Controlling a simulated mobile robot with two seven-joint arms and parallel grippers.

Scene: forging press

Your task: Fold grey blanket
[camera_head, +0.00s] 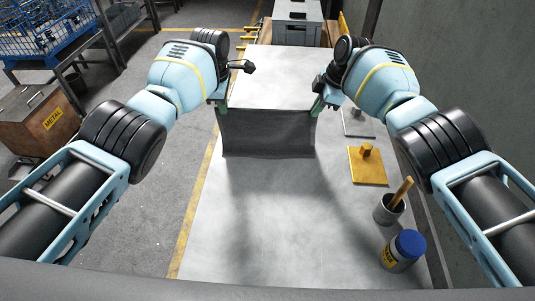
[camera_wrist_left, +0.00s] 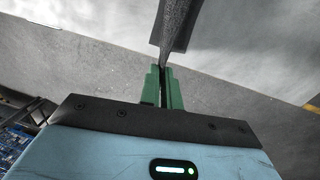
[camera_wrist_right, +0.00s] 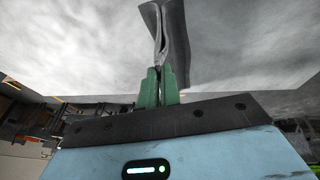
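The grey blanket (camera_head: 267,134) hangs as a dark sheet stretched between my two grippers, across the light worktable (camera_head: 270,215). My left gripper (camera_head: 221,108) is shut on its upper left corner, and my right gripper (camera_head: 318,106) is shut on its upper right corner. In the left wrist view the green fingers pinch the blanket (camera_wrist_left: 173,28). In the right wrist view the fingers pinch a creased, doubled-looking part of the blanket (camera_wrist_right: 173,40). Soft shadows lie on the table in front of it. Whether its lower edge touches the table is unclear.
A yellow plate with a knob (camera_head: 368,165), a grey cup with a wooden handle (camera_head: 388,209) and a blue-lidded jar (camera_head: 401,252) stand along the table's right side. A grey crate (camera_head: 297,24) is beyond the far end. The near middle of the table is clear.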

